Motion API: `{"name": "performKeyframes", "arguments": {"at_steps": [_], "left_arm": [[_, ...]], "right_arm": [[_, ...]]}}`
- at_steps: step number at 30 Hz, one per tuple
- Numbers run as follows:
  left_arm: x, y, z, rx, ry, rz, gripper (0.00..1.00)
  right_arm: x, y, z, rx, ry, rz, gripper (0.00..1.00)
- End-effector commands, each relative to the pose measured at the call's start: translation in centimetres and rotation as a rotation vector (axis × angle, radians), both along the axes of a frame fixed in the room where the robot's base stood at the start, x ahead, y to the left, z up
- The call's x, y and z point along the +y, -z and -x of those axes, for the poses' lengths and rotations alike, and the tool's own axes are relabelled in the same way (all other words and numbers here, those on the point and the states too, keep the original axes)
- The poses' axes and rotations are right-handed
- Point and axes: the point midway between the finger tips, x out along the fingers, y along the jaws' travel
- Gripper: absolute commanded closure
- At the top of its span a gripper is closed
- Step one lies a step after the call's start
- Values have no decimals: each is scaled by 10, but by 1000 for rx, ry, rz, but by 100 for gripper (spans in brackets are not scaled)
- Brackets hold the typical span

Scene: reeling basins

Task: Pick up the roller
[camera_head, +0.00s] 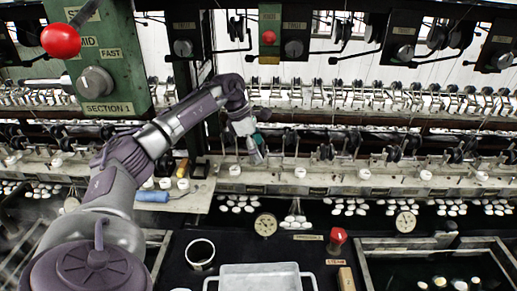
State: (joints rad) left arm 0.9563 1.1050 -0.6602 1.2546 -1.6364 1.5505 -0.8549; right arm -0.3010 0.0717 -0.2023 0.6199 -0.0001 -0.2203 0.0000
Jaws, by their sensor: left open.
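A blue cylinder (152,196), which looks like the roller, lies on its side on a pale board (192,201) left of centre. A thin dark piece shows at its right end. My left arm reaches in from the lower left, over and past the board. My left gripper (257,152) is open, above the pale ledge of the reeling machine, to the right of and beyond the blue cylinder. It is apart from the cylinder, and I see nothing held in it. My right gripper is not in view.
A round cup (200,253), a white tray (260,269), a red-topped object (338,236) and a wooden block (346,279) are in front. A green control box (100,60) hangs at upper left. Water basins flank the dark counter.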

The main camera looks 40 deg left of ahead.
Motion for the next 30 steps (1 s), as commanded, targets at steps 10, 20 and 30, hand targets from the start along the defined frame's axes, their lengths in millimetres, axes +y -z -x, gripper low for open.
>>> {"name": "performKeyframes", "arguments": {"at_steps": [10,20,30], "left_arm": [[0,0,0,0,0,0,50],[0,0,0,0,0,0,80],[0,-18,-1,-4,-1,1,80]], "right_arm": [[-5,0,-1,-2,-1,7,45],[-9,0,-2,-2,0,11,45],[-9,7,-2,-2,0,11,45]]}}
